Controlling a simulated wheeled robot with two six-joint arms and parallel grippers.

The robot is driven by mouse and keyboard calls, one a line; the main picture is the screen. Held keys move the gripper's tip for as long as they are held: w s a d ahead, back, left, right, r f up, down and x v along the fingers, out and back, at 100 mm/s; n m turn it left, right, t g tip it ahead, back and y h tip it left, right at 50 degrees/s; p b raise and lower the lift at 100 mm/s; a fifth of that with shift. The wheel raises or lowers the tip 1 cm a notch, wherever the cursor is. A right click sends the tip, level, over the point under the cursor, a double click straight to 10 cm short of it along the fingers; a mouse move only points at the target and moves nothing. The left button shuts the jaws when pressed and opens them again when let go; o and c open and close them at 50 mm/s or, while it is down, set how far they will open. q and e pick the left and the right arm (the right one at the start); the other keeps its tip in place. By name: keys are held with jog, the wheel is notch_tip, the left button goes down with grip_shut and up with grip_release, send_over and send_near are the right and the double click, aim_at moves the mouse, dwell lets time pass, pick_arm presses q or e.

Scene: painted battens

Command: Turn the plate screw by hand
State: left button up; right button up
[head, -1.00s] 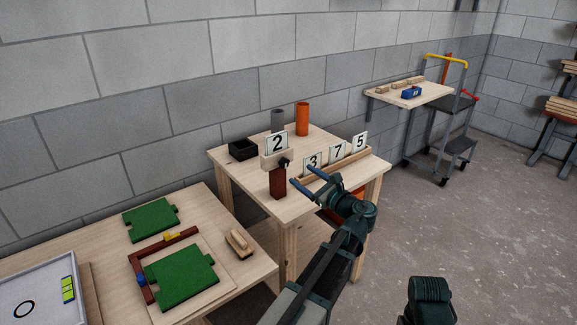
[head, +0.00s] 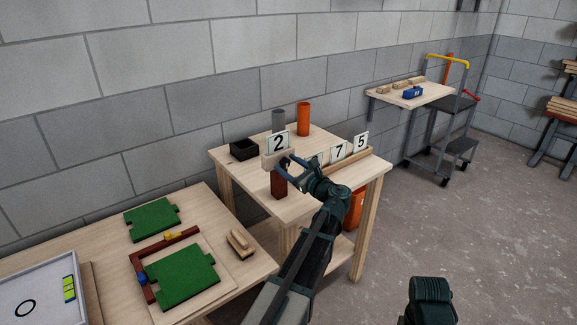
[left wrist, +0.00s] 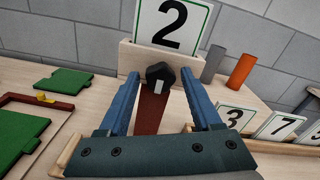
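A black faceted screw knob (left wrist: 160,76) with a pale mark sits on the front of a wooden holder (left wrist: 200,64) in the left wrist view. The holder carries the white number plate "2" (left wrist: 172,22), which also stands upright in the head view (head: 278,142). A dark red post (head: 279,188) is below the holder. My left gripper (left wrist: 160,78) is open, with one blue finger on each side of the knob and visible gaps between. My right gripper is not in view.
Number plates "7" (head: 338,152) and "5" (head: 361,141) stand in a wooden rack to the right. A black box (head: 244,149), grey cylinder (head: 279,120) and orange cylinder (head: 303,119) are at the back. A nearer table holds green boards (head: 188,278) and a brush (head: 240,243).

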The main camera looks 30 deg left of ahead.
pick_arm(q)
grip_shut()
